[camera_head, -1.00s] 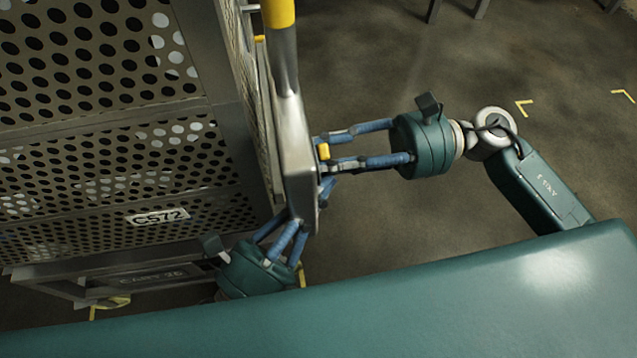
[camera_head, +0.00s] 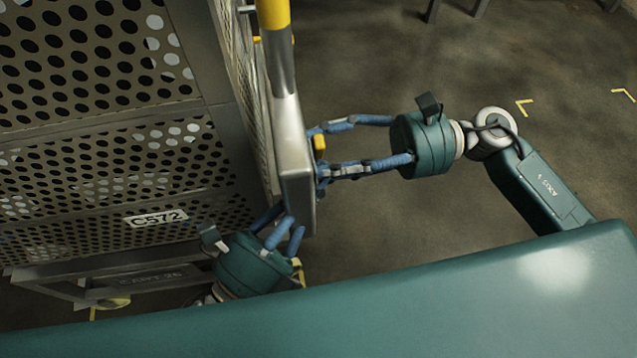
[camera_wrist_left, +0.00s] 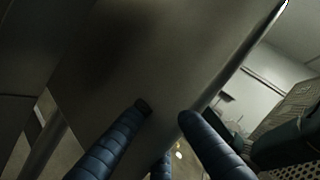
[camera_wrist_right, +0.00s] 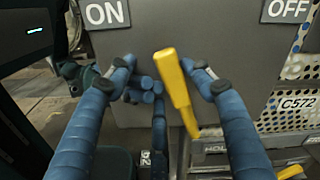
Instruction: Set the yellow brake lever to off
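The yellow brake lever (camera_wrist_right: 178,90) stands out from a grey panel (camera_wrist_right: 130,52) marked ON at left and OFF at right. In the right wrist view it is between the two signs, its upper end leaning slightly left. In the head view the lever (camera_head: 319,142) is a small yellow piece beside the panel's edge. My right gripper (camera_wrist_right: 160,75) is open, its blue fingers spread around the lever; the right finger is close to it, contact unclear. My left gripper (camera_head: 280,220) is open at the panel's lower end; its fingers (camera_wrist_left: 165,110) are spread before bare grey metal.
A perforated metal cart (camera_head: 80,160) with the label C572 (camera_head: 157,218) fills the left. A post with a yellow top (camera_head: 273,15) rises above the panel. Open floor (camera_head: 400,60) with yellow corner marks lies to the right.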

